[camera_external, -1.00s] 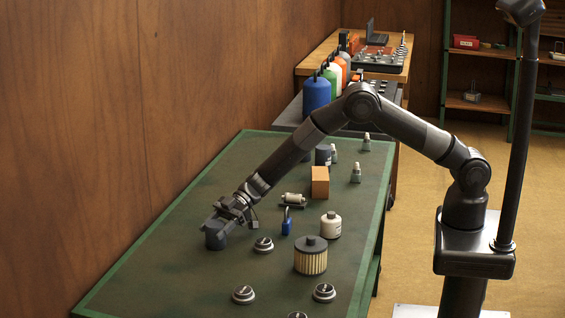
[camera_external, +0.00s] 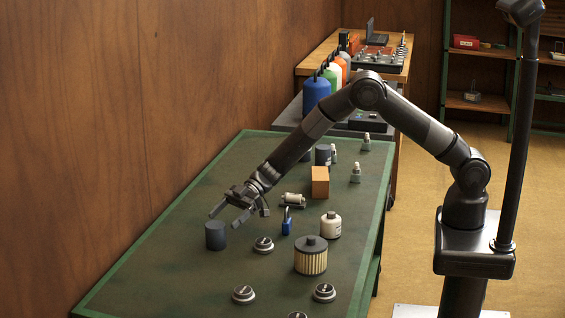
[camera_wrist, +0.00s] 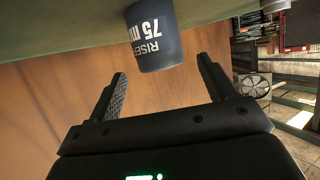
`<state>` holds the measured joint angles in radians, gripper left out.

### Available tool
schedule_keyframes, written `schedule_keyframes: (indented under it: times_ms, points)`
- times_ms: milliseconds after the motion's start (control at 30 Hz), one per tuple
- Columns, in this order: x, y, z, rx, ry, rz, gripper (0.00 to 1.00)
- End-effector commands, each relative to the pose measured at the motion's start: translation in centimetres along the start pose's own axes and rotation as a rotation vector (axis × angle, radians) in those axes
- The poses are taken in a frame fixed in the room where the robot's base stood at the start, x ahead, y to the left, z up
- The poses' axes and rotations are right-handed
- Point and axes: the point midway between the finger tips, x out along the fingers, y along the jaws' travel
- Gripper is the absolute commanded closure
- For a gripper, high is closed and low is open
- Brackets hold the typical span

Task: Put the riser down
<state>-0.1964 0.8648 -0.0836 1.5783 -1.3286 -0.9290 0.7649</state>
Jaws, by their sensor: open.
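The riser (camera_external: 215,236) is a short dark blue-grey cylinder standing upright on the green table, near its left side. In the wrist view the riser (camera_wrist: 154,38) shows white lettering, "RISE..." and "75", and lies beyond the fingertips, between their lines. My gripper (camera_external: 228,212) is open and empty, above and just to the right of the riser. Its two spread fingers also show in the wrist view (camera_wrist: 163,78), with a clear gap between them and the riser.
A wooden wall runs along the left. The table's front left is clear.

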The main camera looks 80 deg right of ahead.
Motion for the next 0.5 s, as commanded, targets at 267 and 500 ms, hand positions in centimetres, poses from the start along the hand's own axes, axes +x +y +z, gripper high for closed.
schedule_keyframes:
  times_ms: [267, 500]
  points:
    - [-5.2, 0.0, -0.1, 0.000, 0.001, 0.001, 0.23]
    - [-6.6, 0.0, 0.0, -0.001, 0.001, -0.001, 0.23]
